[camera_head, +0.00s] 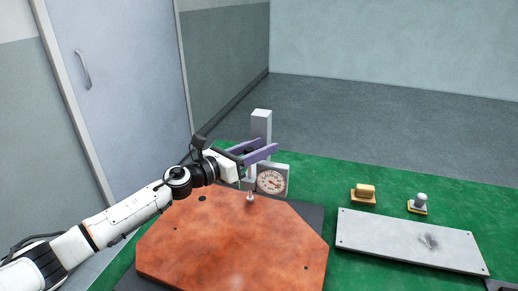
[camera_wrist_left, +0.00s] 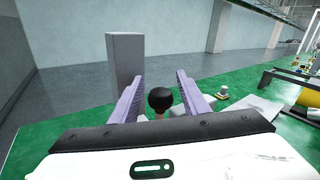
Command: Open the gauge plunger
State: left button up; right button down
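The gauge (camera_head: 272,181) has a round pale dial in a square grey-white frame beside a tall grey post (camera_head: 261,126). The post also shows in the left wrist view (camera_wrist_left: 125,62). A thin probe tip (camera_head: 250,197) shows at the gauge's lower left, near the orange-brown plate (camera_head: 230,240). My left gripper (camera_head: 268,145) is above the gauge with its purple fingers apart. In the left wrist view, a black ball knob (camera_wrist_left: 160,98) shows between the open fingers (camera_wrist_left: 160,78), with a gap on each side. My right gripper is out of view.
A light metal plate (camera_head: 400,238) lies on the green table (camera_head: 320,180) to the right. A yellow-tan block (camera_head: 364,193) and a small grey knobbed part on a yellow base (camera_head: 418,203) stand behind it. A wall and door lie beyond.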

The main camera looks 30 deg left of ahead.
pick_arm(q)
jog(key=b+v, duration=0.2)
jog(key=v, duration=0.8)
jog(key=shift+s+b, duration=0.15)
jog(key=shift+b, duration=0.2)
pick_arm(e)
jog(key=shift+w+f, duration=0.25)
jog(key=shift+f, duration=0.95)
